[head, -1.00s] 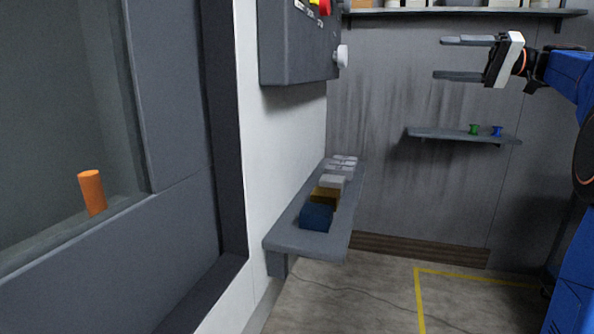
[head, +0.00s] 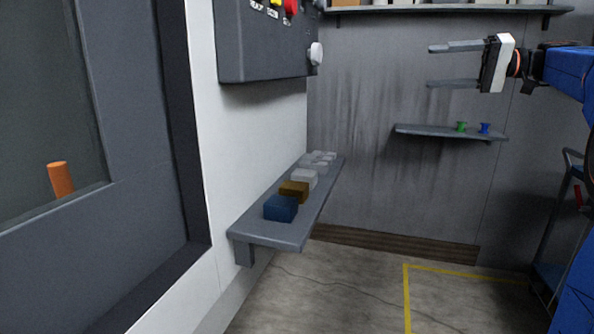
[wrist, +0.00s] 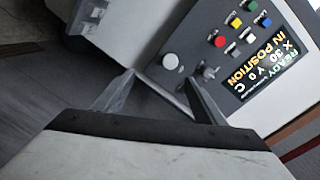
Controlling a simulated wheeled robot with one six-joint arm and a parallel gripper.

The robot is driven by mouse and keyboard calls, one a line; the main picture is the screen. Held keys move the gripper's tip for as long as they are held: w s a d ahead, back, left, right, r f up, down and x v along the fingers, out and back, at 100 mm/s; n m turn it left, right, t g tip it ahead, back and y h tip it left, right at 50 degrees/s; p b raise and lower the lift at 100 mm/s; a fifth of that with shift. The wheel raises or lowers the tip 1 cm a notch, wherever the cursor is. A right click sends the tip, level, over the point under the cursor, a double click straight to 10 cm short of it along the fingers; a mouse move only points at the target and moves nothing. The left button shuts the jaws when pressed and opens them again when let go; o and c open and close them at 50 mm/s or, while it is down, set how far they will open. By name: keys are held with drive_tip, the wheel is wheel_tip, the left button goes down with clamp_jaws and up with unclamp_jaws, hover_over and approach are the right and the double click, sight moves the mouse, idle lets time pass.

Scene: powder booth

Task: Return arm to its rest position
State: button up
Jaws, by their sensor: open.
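My gripper (head: 455,65) is at the upper right of the head view, held in the air and pointing left. Its two fingers are apart with nothing between them. In the wrist view its fingers (wrist: 163,98) show at the middle, also apart and empty. Behind them is the grey control panel (wrist: 225,50) with coloured buttons, a white knob and a lit display that reads READY and IN POSITION. The panel (head: 265,45) also shows at the top of the head view, left of my gripper and apart from it.
A wall shelf (head: 255,233) holds blue, brown and white blocks. A small far shelf (head: 420,130) holds a green and a blue spool. An orange cylinder (head: 61,180) stands behind the window at left. A cart (head: 550,270) is at the right edge. The floor (head: 340,300) in front is clear.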

drive_tip(key=s+a+f+m+h, duration=0.1)
drive_tip(key=s+a+f+h, duration=0.1)
drive_tip(key=s+a+f, duration=0.4)
drive_tip(key=s+a+f+m+g+h, duration=0.1)
drive_tip(key=s+a+f+h, duration=0.2)
drive_tip(key=f, duration=0.5)
drive_tip(key=s+a+f+m+h, duration=0.2)
drive_tip(key=s+a+f, duration=0.1)
drive_tip(key=s+f, duration=0.35)
drive_tip(key=s+d+f+n+h, duration=0.1)
drive_tip(key=s+f+h, duration=0.3)
drive_tip(key=s+f, duration=0.6)
drive_tip(key=s+d+f+n+h, duration=0.1)
drive_tip(key=s+d+f+h, duration=0.3)
drive_tip(key=s+f, duration=0.7)
wheel_tip(320, 180, down, 6)
drive_tip(key=shift+s+d+r+h, duration=0.15)
drive_tip(key=shift+d+h, duration=0.1)
drive_tip(key=shift+h, duration=0.15)
